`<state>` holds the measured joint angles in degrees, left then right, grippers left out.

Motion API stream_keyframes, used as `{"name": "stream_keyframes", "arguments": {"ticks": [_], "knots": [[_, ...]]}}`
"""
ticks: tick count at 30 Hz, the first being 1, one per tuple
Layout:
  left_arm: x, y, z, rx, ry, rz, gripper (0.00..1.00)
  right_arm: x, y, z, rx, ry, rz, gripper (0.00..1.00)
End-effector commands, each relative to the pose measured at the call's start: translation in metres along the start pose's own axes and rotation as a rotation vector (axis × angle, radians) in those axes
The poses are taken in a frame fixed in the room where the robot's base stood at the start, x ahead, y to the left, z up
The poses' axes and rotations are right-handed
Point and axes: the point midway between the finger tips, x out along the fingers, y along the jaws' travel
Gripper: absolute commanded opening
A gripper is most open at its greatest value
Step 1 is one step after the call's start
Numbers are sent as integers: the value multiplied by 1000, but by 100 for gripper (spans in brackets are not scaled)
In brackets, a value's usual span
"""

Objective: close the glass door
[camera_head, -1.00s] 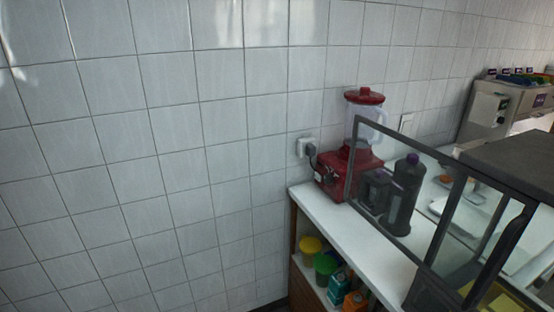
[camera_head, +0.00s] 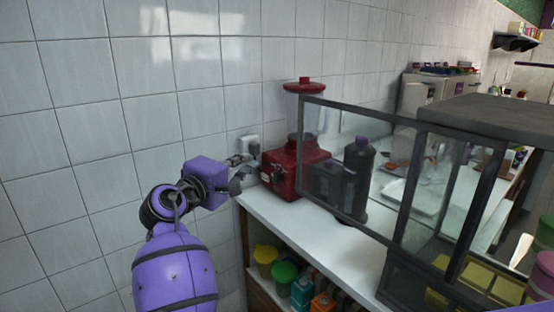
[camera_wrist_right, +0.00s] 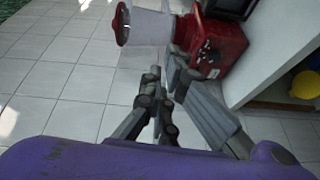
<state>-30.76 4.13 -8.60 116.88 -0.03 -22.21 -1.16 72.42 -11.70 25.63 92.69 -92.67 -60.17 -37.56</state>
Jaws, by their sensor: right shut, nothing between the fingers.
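The glass door (camera_head: 360,110) is a dark-framed clear panel in the head view. It juts out to the left past the body of the dark glass display case (camera_head: 490,112), over the white counter. My right gripper (camera_head: 250,168), on the purple arm, is shut and empty. In the picture it is left of the door, near the wall socket and the red blender, and does not touch the door. The wrist view shows its grey fingers (camera_wrist_right: 163,88) together in front of the blender. My left gripper is not in view.
A red blender (camera_head: 291,168) and a dark bottle (camera_head: 357,170) show behind the door's glass or beside its left edge. A wall socket (camera_head: 249,146) is left of the blender. Yellow and green tubs (camera_head: 284,275) sit on the shelf below the white counter (camera_head: 310,228).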

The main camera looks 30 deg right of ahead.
Motion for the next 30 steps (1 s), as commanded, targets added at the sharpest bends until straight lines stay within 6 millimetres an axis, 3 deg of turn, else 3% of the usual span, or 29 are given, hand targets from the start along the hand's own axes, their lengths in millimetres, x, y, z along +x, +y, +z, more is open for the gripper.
{"name": "stream_keyframes", "arguments": {"ticks": [3, 8, 21, 30], "knots": [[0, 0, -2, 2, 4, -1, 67, 1, 6, 13, -81, -69, 15, 0], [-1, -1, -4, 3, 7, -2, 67, 13, 10, 17, -96, -85, 21, 0], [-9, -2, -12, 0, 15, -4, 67, 102, 13, 24, -93, -82, 21, 0], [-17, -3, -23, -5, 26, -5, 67, 85, 15, 56, -91, -79, 20, 0]]}}
